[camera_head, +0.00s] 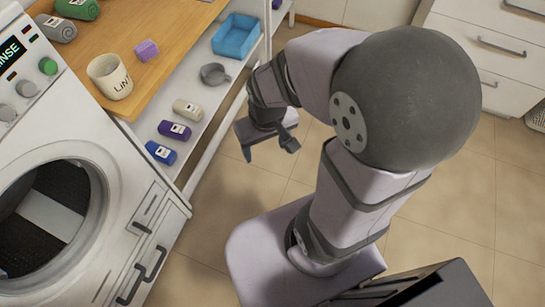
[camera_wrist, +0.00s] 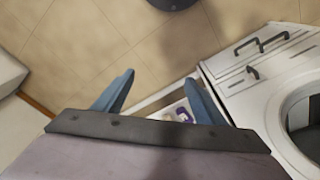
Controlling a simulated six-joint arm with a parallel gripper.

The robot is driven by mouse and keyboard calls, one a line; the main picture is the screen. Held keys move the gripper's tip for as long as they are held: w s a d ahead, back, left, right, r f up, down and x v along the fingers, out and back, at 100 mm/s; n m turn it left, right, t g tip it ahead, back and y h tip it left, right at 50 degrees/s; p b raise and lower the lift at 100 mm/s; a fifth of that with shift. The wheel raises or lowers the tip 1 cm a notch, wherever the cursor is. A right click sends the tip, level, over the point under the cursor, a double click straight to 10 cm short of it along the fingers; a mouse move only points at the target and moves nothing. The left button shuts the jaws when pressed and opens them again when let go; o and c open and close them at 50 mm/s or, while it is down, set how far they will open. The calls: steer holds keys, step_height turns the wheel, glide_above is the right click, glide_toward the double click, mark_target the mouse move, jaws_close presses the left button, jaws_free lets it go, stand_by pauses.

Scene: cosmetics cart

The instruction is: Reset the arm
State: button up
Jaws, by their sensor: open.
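My gripper (camera_head: 268,150) hangs in the air beside the white shelf in the head view, above the tiled floor. Its fingers are apart and nothing is between them. In the wrist view the two blue-grey fingertips of my gripper (camera_wrist: 158,92) also stand wide apart, with floor tiles behind them. My arm is folded, with its large grey joint high at the right of the head view.
A white washing machine (camera_head: 150,215) with an open round door stands at left. The shelf (camera_head: 150,122) holds bottles, a grey scoop (camera_head: 214,74) and a blue bin (camera_head: 236,38). A cup (camera_head: 110,77) stands on the wooden top (camera_head: 165,62). Drawers (camera_head: 490,50) stand at back right; floor between is clear.

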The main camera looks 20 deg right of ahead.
steer(key=shift+g, duration=0.7)
steer(key=s, duration=0.4)
steer(key=shift+s+r, duration=0.1)
steer(key=shift+r, duration=0.05)
steer(key=shift+r, duration=0.1)
step_height(320, 180, up, 7)
steer(key=p, duration=0.7)
steer(key=shift+f, duration=0.2)
stand_by(0.6)
